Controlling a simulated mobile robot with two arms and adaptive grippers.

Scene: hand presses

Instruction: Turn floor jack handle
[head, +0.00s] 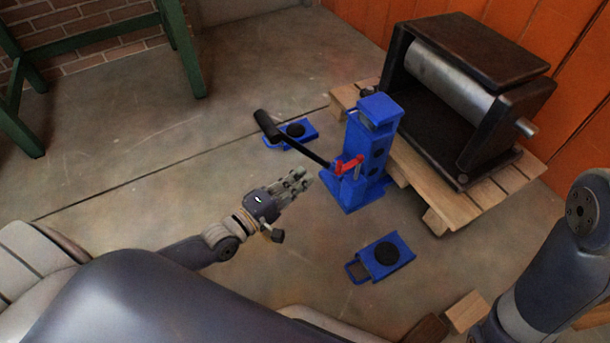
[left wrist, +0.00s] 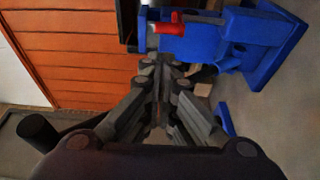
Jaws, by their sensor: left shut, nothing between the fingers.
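The blue floor jack (head: 367,150) stands upright on the floor in the middle of the head view, beside a wooden pallet. Its black handle (head: 291,139) slants up to the left from the jack and ends in a thick black grip. A red lever (head: 347,165) sits at the handle's lower end. My left gripper (head: 304,180) is shut and empty, just left of the jack and below the handle, apart from the grip. In the left wrist view the fingers (left wrist: 160,85) point toward the blue jack (left wrist: 235,38) and its red lever (left wrist: 171,28). My right gripper is out of view.
A heavy roller press (head: 460,90) rests on the wooden pallet (head: 465,205) at right. Blue skates lie on the floor, one (head: 381,258) in front of the jack and one (head: 293,132) behind the handle. A green bench frame (head: 180,45) stands at upper left. The floor at left is clear.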

